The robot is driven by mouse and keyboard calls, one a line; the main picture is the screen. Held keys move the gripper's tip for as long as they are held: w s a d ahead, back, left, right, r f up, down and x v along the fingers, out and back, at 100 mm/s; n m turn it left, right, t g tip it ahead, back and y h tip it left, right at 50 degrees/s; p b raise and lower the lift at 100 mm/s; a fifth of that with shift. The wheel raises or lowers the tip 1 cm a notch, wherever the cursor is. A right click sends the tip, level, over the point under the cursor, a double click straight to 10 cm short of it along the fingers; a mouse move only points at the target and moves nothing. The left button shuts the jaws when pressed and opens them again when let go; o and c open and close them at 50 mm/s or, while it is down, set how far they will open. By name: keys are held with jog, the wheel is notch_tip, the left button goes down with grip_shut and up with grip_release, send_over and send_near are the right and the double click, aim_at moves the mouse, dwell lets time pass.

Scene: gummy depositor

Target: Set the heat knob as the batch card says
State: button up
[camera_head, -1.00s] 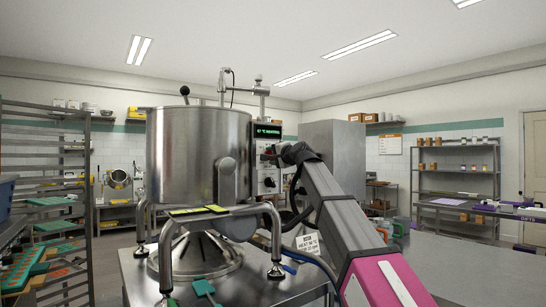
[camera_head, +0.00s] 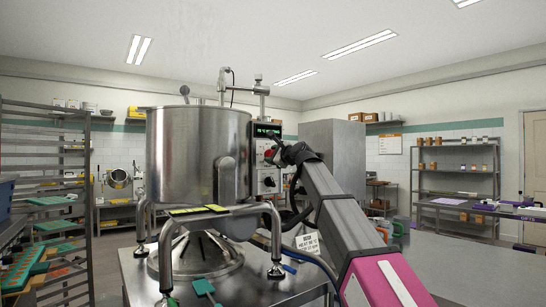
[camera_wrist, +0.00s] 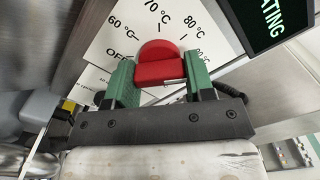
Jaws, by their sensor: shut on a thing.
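The red heat knob (camera_wrist: 160,62) sits on a white dial plate (camera_wrist: 112,48) marked OFF, 60, 70, 80 and a partly hidden 90 °C. My gripper (camera_wrist: 160,84) has its green fingers shut on both sides of the knob. The knob's rounded end points up, near the 70 °C mark; its exact setting is hard to tell. In the head view the knob (camera_head: 268,155) shows beside my wrist on the control box. The batch card (camera_head: 308,244) stands below the box; its heat line is too small to read surely. A green-lettered display (camera_head: 267,132) ends in "ATING" in the wrist view.
A large steel kettle (camera_head: 195,150) stands left of the control box on a steel table (camera_head: 250,291). A second dial (camera_head: 269,182) sits below the knob.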

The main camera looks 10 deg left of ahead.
jog(key=shift+f+m, duration=0.1)
jog(key=shift+m, duration=0.8)
jog(key=o, duration=0.9)
jog(key=shift+d, duration=0.1)
jog(key=v, duration=1)
jog(key=shift+s+d, duration=0.2)
jog(key=shift+s, duration=0.1)
